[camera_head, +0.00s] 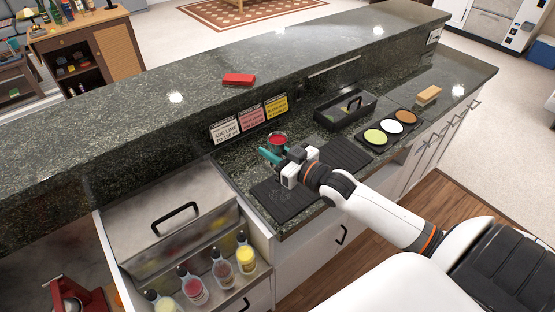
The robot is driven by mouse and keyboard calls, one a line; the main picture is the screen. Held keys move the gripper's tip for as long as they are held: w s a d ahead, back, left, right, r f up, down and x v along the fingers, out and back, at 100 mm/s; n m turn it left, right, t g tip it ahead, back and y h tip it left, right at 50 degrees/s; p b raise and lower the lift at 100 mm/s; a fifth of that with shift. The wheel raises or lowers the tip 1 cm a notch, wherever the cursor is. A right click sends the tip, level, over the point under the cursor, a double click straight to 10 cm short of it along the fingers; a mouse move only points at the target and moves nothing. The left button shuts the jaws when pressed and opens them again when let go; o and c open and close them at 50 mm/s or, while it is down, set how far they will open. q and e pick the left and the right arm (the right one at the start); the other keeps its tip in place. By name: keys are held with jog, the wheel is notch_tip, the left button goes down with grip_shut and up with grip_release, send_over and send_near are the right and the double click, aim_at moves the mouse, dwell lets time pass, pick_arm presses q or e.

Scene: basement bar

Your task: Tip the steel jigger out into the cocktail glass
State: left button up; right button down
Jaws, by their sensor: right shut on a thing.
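My right gripper (284,163) reaches in from the lower right over the counter's lower work surface. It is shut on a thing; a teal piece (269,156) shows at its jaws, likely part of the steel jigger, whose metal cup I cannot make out. Just behind the jaws is a small dark round container (278,140) with red inside; I cannot tell whether they touch. A faint clear shape, possibly the cocktail glass (281,197), shows over the near dark mat (300,210). My left gripper is not in view.
Three small signs (250,118) stand behind the work surface. A black caddy (345,107), a tray (365,137) of three coloured rounds and a sponge (428,95) lie to the right. Several bottles (220,268) stand in the front-left well. A red block (238,80) lies on the raised ledge.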

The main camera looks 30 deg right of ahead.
jog(key=shift+s+r+p, duration=0.1)
jog(key=shift+r+p, duration=0.1)
jog(key=shift+p, duration=0.2)
jog(key=shift+s+a+r+m+g+p, duration=0.15)
jog(key=shift+m+g+p, duration=0.2)
jog(key=shift+m+p, duration=0.2)
jog(key=shift+s+a+m+g+p, duration=0.1)
jog(key=shift+m+g+p, duration=0.3)
jog(key=shift+m, duration=0.15)
jog(key=shift+r+m+p, duration=0.1)
jog(key=shift+m+p, duration=0.2)
jog(key=shift+a+r+g+p, duration=0.15)
jog(key=shift+g+p, duration=0.1)
jog(key=shift+p, duration=0.05)
jog(key=shift+s+f+m, duration=0.1)
jog(key=shift+f+m, duration=0.15)
jog(key=shift+m, duration=0.05)
jog(key=shift+s+a+f+m+g, duration=0.1)
jog(key=shift+a+f+m+g, duration=0.05)
jog(key=shift+f+m+g, duration=0.3)
jog(key=shift+s+r+m+g+y, duration=0.1)
jog(key=shift+r+m+g+y, duration=0.3)
jog(key=shift+m, duration=0.25)
